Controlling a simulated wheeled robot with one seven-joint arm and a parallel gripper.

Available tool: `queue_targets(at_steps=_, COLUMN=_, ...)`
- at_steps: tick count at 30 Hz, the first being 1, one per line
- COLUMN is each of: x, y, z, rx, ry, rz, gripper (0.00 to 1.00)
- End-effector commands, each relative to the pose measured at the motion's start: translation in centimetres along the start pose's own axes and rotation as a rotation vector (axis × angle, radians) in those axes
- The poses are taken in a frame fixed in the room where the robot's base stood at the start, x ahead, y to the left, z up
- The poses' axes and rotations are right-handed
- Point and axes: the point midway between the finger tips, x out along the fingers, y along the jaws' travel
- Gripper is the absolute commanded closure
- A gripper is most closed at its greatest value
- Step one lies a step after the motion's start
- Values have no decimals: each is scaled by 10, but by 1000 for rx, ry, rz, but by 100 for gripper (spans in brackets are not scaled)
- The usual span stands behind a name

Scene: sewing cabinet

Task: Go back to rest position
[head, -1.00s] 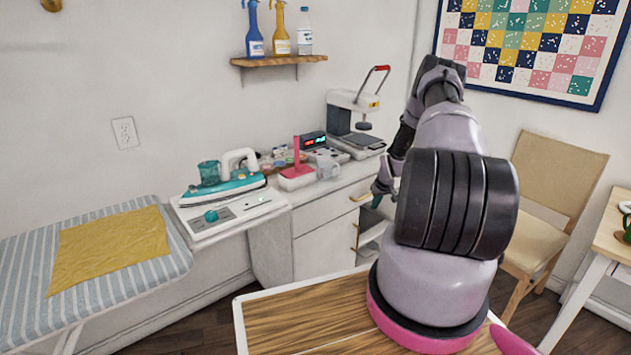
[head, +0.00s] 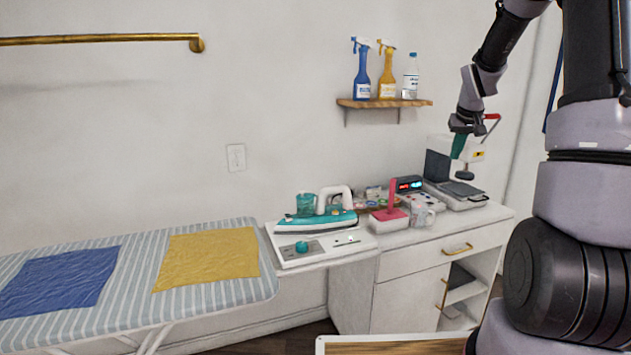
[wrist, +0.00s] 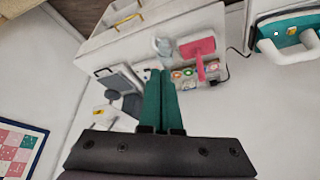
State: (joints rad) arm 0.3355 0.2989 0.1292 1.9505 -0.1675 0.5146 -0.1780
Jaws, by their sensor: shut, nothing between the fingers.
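My gripper (head: 457,152) hangs at the upper right of the head view, in front of the heat press (head: 462,190) at the cabinet's right end. Its teal fingers point down and are together, with nothing between them. In the wrist view my gripper (wrist: 160,72) shows the two fingers side by side, pointing toward the cabinet top. My arm fills the right side of the head view and hides what is behind it.
The white cabinet (head: 410,266) holds a pink-handled tool (head: 390,212), a clear mug (head: 422,214) and a digital display (head: 408,184). A teal iron (head: 318,217) stands left, beside the striped ironing board (head: 140,268). A shelf (head: 385,103) with bottles hangs above.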

Motion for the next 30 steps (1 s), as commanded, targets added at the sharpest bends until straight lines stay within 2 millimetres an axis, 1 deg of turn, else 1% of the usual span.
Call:
queue_targets(at_steps=1, x=-30, y=-12, z=5, rx=7, ry=16, rz=-3, gripper=100)
queue_targets(at_steps=2, x=-44, y=-17, z=10, rx=16, ry=21, rz=-6, gripper=100)
queue_targets(at_steps=3, x=-64, y=-25, z=17, rx=29, ry=29, rz=-11, gripper=100)
queue_targets(at_steps=5, x=-92, y=-36, z=30, rx=49, ry=39, rz=-20, gripper=100)
queue_targets(at_steps=6, x=-109, y=-42, z=39, rx=62, ry=45, rz=-27, gripper=100)
queue_targets(at_steps=8, x=-135, y=-53, z=54, rx=83, ry=54, rz=-41, gripper=100)
queue_targets(at_steps=9, x=-151, y=-59, z=65, rx=97, ry=62, rz=-51, gripper=100)
queue_targets(at_steps=11, x=-173, y=-67, z=83, rx=117, ry=71, rz=-68, gripper=100)
queue_targets(at_steps=12, x=-187, y=-73, z=96, rx=131, ry=76, rz=-81, gripper=100)
queue_targets(at_steps=14, x=-207, y=-81, z=116, rx=153, ry=84, rz=-103, gripper=100)
queue_targets(at_steps=15, x=-219, y=-86, z=129, rx=166, ry=90, rz=-118, gripper=100)
queue_targets(at_steps=19, x=-252, y=-99, z=175, rx=210, ry=102, rz=-175, gripper=100)
queue_targets(at_steps=21, x=-264, y=-104, z=197, rx=230, ry=106, rz=-205, gripper=100)
queue_targets(at_steps=24, x=-275, y=-109, z=223, rx=254, ry=107, rz=-242, gripper=100)
queue_targets(at_steps=27, x=-281, y=-112, z=240, rx=267, ry=106, rz=-267, gripper=100)
queue_targets(at_steps=30, x=-284, y=-113, z=248, rx=275, ry=104, rz=-279, gripper=100)
